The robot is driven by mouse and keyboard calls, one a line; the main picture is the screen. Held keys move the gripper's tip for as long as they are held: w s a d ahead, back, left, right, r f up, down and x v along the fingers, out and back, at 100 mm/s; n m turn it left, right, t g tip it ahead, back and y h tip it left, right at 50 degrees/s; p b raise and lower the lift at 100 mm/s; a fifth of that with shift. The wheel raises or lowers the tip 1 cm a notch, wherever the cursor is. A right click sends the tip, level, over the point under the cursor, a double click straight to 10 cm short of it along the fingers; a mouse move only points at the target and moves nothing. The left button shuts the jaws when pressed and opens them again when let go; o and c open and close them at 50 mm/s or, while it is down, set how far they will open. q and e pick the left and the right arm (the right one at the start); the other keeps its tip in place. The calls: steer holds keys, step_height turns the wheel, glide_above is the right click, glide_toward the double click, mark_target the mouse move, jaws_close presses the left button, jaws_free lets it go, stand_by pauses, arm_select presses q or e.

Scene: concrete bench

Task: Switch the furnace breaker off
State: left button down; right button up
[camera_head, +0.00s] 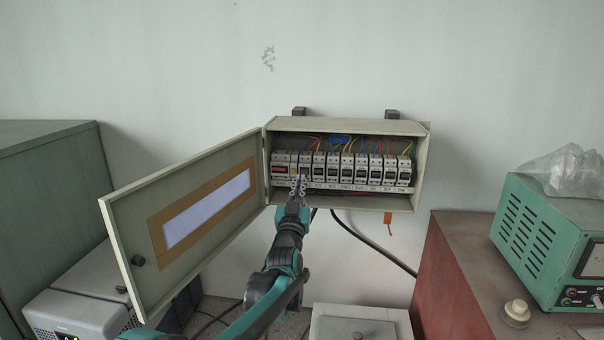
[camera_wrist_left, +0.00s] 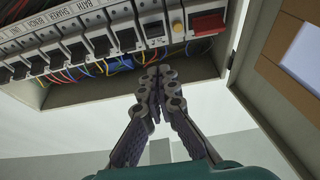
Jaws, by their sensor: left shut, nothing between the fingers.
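A row of breakers (camera_head: 346,168) sits in an open wall box (camera_head: 345,203). In the left wrist view, the breakers (camera_wrist_left: 125,35) have black levers and a label strip; I can read "BATH" and "SHAKER" but cannot find the furnace label. A wider unit with a red part (camera_wrist_left: 208,22) is at the end by the door, beside a unit with a yellow button (camera_wrist_left: 177,27). My left gripper (camera_head: 298,182) is shut and empty, in front of the left part of the row. In the wrist view its fingertips (camera_wrist_left: 158,75) are close to the breakers; contact is unclear.
The box door (camera_head: 130,215) hangs open to the left, close to my arm. A red cabinet (camera_head: 455,270) with a green instrument (camera_head: 530,240) stands at right. A grey device (camera_head: 80,305) sits at lower left. A black cable (camera_head: 370,243) hangs below the box.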

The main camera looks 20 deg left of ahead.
arm_select(q)
steer(key=s+f, duration=0.2)
steer(key=shift+s+d+f, duration=0.2)
steer(key=shift+s+d, duration=0.1)
steer(key=shift+d, duration=0.05)
steer(key=s+d+f+m+g+h+b, duration=0.1)
steer(key=s+d+f+g+b, duration=0.2)
steer(key=f, duration=0.4)
steer(key=s+d+f+g+h+b, duration=0.1)
steer(key=s+d+f+h+b, duration=0.15)
steer(key=s+f+b, duration=0.35)
steer(key=s+d+f+m+g+h+b, duration=0.1)
steer(key=d+f+g+b, duration=0.15)
steer(key=f, duration=0.45)
steer(key=s+d+f+g+b, duration=0.2)
steer(key=s+f+g+b, duration=0.2)
steer(key=s+f, duration=0.8)
steer(key=s+d+f+g+b, duration=0.3)
steer(key=s+f+b, duration=0.5)
steer(key=s+f, duration=0.4)
step_height(320, 180, down, 6)
steer(key=shift+s+r+m+g+h, duration=0.15)
steer(key=shift+s+m+g+h, duration=0.15)
steer(key=shift+m+g+h, duration=0.15)
